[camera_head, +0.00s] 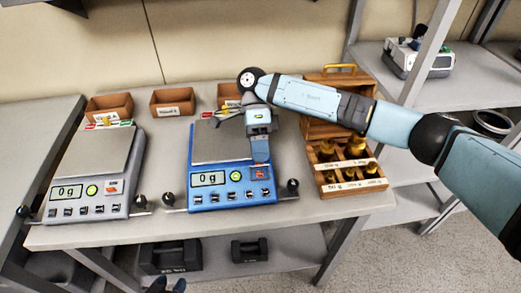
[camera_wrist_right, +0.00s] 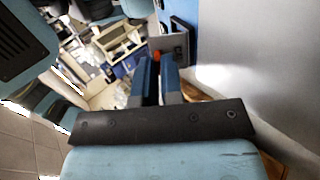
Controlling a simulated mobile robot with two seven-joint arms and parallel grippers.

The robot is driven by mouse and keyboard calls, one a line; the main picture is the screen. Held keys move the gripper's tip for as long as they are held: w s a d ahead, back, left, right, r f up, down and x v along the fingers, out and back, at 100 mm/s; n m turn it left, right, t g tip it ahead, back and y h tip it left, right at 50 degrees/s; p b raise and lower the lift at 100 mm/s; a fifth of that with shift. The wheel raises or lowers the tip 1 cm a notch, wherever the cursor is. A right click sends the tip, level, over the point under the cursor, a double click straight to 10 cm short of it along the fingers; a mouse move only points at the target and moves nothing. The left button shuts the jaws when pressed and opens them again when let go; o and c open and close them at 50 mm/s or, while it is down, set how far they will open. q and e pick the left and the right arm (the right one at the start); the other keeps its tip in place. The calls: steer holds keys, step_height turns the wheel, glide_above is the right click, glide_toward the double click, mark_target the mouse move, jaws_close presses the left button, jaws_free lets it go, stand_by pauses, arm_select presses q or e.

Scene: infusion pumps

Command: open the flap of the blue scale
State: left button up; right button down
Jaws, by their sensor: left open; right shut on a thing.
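The blue scale (camera_head: 233,199) stands on the table with its display reading 0 g and its grey pan (camera_head: 212,140) behind. My right gripper (camera_head: 261,158) reaches down over the scale's front right part. Its fingers hide much of that spot, and a small red-orange part (camera_head: 260,172) shows just below them. In the right wrist view the two fingers (camera_wrist_right: 158,75) are close together at a small dark grey plate (camera_wrist_right: 172,46), which seems to be the flap. The exact contact is hard to see. The tips of my left gripper (camera_head: 166,286) show at the bottom edge, apart and empty.
A grey scale (camera_head: 85,208) stands to the left. Black knobs on rods (camera_head: 167,199) stick out beside the scales. Wooden bins (camera_head: 172,102) line the back. A wooden box of brass weights (camera_head: 347,178) stands to the right. Black weights (camera_head: 170,257) lie on the lower shelf.

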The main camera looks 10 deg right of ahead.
arm_select(q)
steer(key=shift+r+p, duration=0.2)
steer(key=shift+p, duration=0.1)
arm_select(e)
steer(key=shift+w+r+g, duration=0.1)
steer(key=shift+w+g, duration=0.15)
steer(key=shift+g, duration=0.25)
arm_select(q)
steer(key=shift+a, duration=0.1)
steer(key=shift+a, duration=0.1)
arm_select(e)
steer(key=c, duration=1.3)
jaws_free()
steer(key=shift+o, duration=0.2)
steer(key=v, duration=1.1)
steer(key=shift+w+p, duration=0.15)
steer(key=shift+p, duration=0.25)
arm_select(q)
steer(key=shift+s+a+r+p, duration=0.1)
steer(key=shift+a+r+p, duration=0.05)
steer(key=shift+r+p, duration=0.55)
arm_select(e)
steer(key=shift+v, duration=1.2)
